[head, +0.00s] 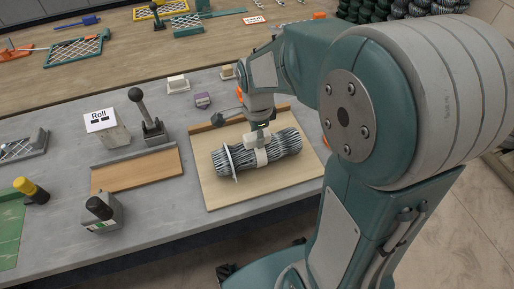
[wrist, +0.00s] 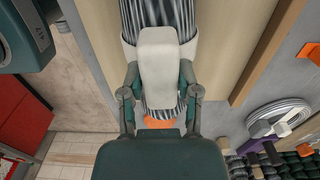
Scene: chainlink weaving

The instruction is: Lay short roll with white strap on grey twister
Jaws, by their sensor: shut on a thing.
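A roll of dark grey, striped wire mesh (head: 285,143) lies on a pale wooden board with a raised back edge. A white strap (head: 262,157) wraps its middle, and a thin white ring stands around its left part. My gripper (head: 258,138) is over the middle of the roll, shut on it at the strap.
A low wooden tray (head: 138,170) lies left of the board (head: 222,194). A grey block with a black knob (head: 102,213) stands in front of it. The back table (head: 130,55) holds mesh panels and tools.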

